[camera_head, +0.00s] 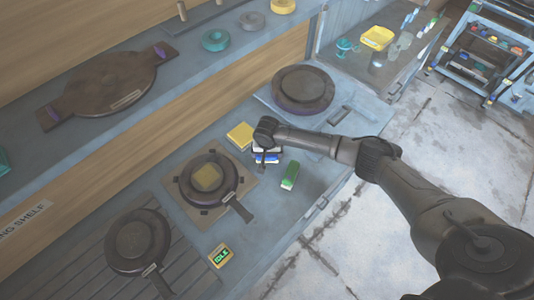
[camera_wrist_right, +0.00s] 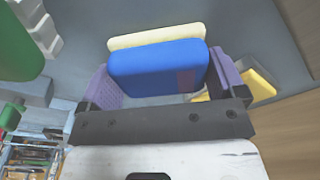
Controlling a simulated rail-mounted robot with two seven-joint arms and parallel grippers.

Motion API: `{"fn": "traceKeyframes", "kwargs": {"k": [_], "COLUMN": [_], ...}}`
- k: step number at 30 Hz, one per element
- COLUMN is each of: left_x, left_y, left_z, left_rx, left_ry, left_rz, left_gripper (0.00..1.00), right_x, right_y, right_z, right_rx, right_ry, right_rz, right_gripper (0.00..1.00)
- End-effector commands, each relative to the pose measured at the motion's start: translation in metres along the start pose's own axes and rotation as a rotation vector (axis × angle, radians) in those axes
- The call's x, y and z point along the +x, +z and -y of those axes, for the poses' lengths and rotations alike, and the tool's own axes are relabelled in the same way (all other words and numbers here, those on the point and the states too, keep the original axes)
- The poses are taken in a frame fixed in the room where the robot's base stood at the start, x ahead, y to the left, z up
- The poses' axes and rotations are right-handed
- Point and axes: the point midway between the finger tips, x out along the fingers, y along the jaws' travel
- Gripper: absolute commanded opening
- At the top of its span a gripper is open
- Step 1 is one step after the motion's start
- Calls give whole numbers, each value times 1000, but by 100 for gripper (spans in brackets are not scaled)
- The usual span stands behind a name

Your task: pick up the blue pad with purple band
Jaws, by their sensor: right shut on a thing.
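The blue pad (camera_wrist_right: 155,65) sits between the two purple-faced fingers of my right gripper (camera_wrist_right: 163,78), which is shut on it. A reddish-purple patch shows on the pad's right part. A cream layer shows along its far edge; I cannot tell if it belongs to the pad. In the head view, the blue pad (camera_head: 268,159) shows just below my right gripper (camera_head: 266,152), over the bench. I cannot tell whether the pad touches the bench. My left gripper is not in view.
A green-and-white pad (camera_head: 290,175) lies right of the gripper, and a yellow pad (camera_head: 240,135) lies left. A larger round plate (camera_head: 302,90) stands behind.

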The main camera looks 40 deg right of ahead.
Motion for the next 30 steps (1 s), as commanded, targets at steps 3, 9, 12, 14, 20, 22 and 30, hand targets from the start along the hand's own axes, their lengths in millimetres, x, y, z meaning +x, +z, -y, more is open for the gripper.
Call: {"fn": "traceKeyframes", "kwargs": {"k": [3, 9, 12, 14, 20, 22, 30], "left_x": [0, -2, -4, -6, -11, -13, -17], "left_y": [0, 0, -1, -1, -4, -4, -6], "left_z": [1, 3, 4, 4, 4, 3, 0], "left_rx": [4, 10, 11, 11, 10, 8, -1], "left_ry": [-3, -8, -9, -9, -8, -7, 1], "left_rz": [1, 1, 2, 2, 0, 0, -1], "left_gripper": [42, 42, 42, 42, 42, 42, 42], "right_x": [-1, -12, -26, -38, -63, -71, -97], "right_y": [0, -2, -4, -5, 5, 9, 21], "right_z": [0, 0, 0, 1, -34, -45, -84], "right_rx": [0, 0, 0, 0, -1, 0, 0], "right_ry": [0, -1, -3, -3, 3, 2, 2], "right_rz": [0, -1, -2, -2, 0, 0, 0], "right_gripper": [62, 62, 62, 62, 62, 62, 62]}}
